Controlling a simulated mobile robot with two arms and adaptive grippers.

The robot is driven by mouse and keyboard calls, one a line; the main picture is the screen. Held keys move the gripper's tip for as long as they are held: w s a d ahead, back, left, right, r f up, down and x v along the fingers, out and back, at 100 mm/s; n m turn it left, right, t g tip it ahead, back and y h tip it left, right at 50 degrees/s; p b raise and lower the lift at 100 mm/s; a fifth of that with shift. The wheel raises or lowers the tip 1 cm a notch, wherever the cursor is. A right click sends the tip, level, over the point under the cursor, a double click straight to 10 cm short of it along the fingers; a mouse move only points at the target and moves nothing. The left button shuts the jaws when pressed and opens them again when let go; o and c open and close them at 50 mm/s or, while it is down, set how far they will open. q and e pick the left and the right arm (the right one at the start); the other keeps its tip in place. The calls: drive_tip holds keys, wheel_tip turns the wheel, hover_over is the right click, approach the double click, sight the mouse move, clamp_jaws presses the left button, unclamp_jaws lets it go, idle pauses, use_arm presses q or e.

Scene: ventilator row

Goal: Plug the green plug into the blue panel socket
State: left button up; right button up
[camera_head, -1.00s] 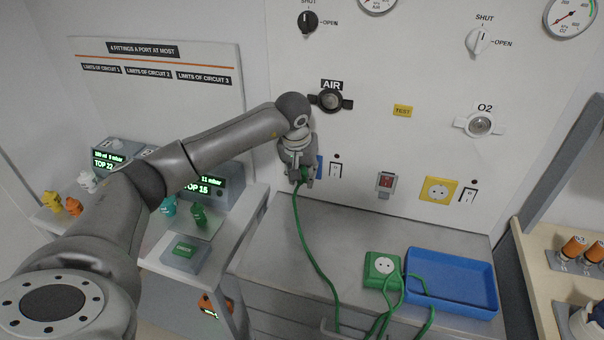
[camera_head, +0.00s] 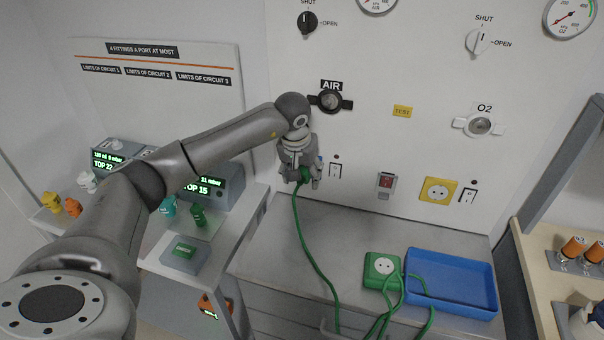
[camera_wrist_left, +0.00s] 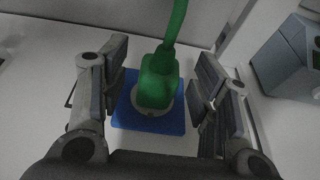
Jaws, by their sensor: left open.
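The green plug (camera_wrist_left: 157,82) sits at the face of the blue panel socket (camera_wrist_left: 177,122) in the left wrist view, with its cable rising away from it. It appears seated, though its pins are hidden. My left gripper (camera_wrist_left: 160,72) is open, with one finger on each side of the plug and visible gaps between. In the head view my left gripper (camera_head: 303,181) is at the panel below the AIR port, around the plug (camera_head: 304,174). The blue socket is almost wholly hidden there. My right gripper is not in view.
The green cable (camera_head: 312,250) hangs down to the counter (camera_head: 275,255). A green socket box (camera_head: 368,277) and a blue tray (camera_head: 450,302) stand to the right. A yellow socket (camera_head: 438,190) and switches are on the panel.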

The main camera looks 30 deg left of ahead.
use_arm(q)
drive_tip(key=v, duration=1.1)
drive_tip(key=shift+r, duration=0.4)
